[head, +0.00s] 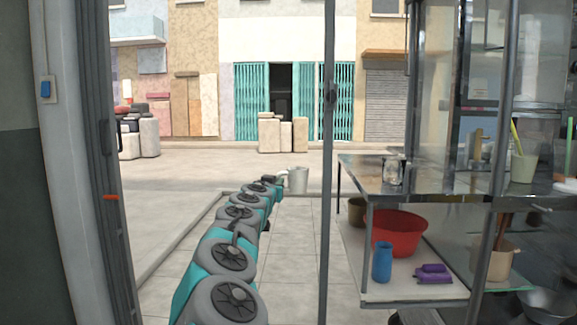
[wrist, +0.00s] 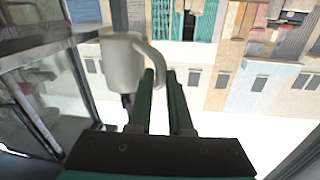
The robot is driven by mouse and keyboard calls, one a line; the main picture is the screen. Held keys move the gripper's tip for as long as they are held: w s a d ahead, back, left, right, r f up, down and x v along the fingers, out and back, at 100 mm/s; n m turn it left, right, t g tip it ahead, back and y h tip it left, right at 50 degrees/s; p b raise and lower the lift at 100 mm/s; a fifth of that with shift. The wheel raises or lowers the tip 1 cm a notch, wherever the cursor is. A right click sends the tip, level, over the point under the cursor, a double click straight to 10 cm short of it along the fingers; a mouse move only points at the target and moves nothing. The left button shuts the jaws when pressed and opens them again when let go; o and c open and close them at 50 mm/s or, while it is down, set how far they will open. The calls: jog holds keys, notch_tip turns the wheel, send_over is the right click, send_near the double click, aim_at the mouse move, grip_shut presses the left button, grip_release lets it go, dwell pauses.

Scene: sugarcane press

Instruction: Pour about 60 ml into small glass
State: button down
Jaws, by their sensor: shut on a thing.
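My gripper (head: 280,180) is shut on the handle of a pale grey jug (head: 298,179), held out over the pavement left of the metal table (head: 440,187). The jug looks upright in the head view. In the wrist view, the jug (wrist: 122,66) hangs beyond the two dark green fingers (wrist: 162,78), with its curved handle between them. Its contents are hidden. A small clear glass vessel (head: 393,171) stands near the left end of the table top, apart from the jug. I cannot tell whether it is the small glass.
A pale green cup (head: 523,167) with a yellow stick stands farther right. A red basin (head: 397,233), blue bottle (head: 382,262) and purple item (head: 433,274) are on the lower shelf. A thin vertical post (head: 327,160) stands between jug and table. The street beyond is open.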

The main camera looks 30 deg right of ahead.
jog(key=w+a+f+n+t+y, duration=0.1)
jog(key=a+f+n+y, duration=0.3)
jog(key=a+f, duration=0.6)
jog(key=w+a+f+n+t+y, duration=0.1)
jog(key=a+f+n+t+y, duration=0.2)
jog(key=a+f+y, duration=0.4)
jog(key=a+f, duration=0.4)
jog(key=a, duration=0.3)
jog(key=shift+a+n, duration=0.3)
jog(key=shift+n, duration=0.1)
jog(key=shift+w, duration=0.1)
